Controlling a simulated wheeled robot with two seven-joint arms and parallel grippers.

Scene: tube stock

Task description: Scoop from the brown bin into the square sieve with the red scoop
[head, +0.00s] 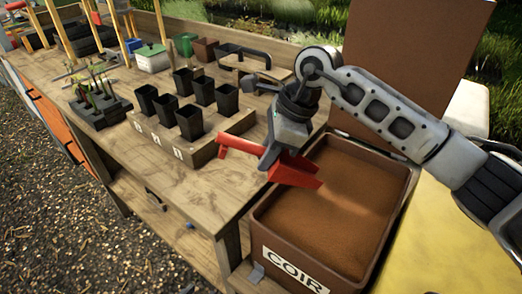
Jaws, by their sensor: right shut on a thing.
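The brown bin (395,180), labelled COIR, is full of brown coir and stands at the end of the wooden bench. My right gripper (272,152) is shut on the red scoop (296,173). It holds the scoop over the bin's left, back part, with the scoop's handle end sticking out left over the bench. Whether the scoop touches the coir or holds any cannot be told. I cannot clearly make out the square sieve; a pale wooden item by a black handle at the back of the bench is partly hidden. My left gripper is out of view.
A wooden block (208,150) with several black pots stands on the bench left of the scoop. A dark seedling tray (100,106), a green-lidded box (151,57) and small pots are farther back. The bin's raised brown lid (415,55) stands behind. The bench front is clear.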

